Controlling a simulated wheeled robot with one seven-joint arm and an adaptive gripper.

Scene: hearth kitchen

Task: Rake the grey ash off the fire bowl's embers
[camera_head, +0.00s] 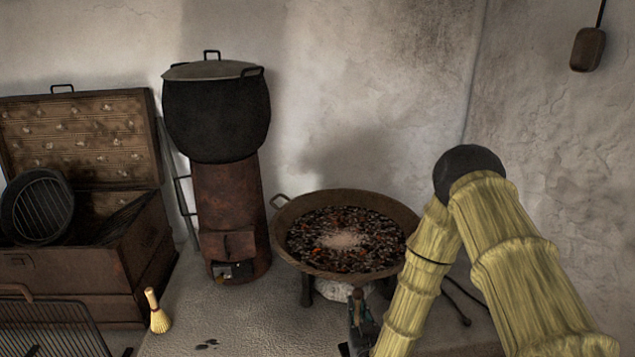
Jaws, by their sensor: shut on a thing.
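The fire bowl (290,215) is a wide, brown metal pan on short legs, right of centre. Its embers (310,258) are dark lumps with orange glints. A pale, pinkish-grey patch of ash (343,239) lies over the middle of them. My gripper (358,312) is low in front of the bowl, below its near rim. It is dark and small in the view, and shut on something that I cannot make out. My straw-coloured arm passes in front of the bowl's right edge and hides part of it.
A rusty stove (225,200) with a black lidded pot (215,115) stands left of the bowl. A small brush (157,312) stands at front left, near dark scraps (207,344). Thin dark rods (458,312) lie at right. An open chest (100,265) is far left.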

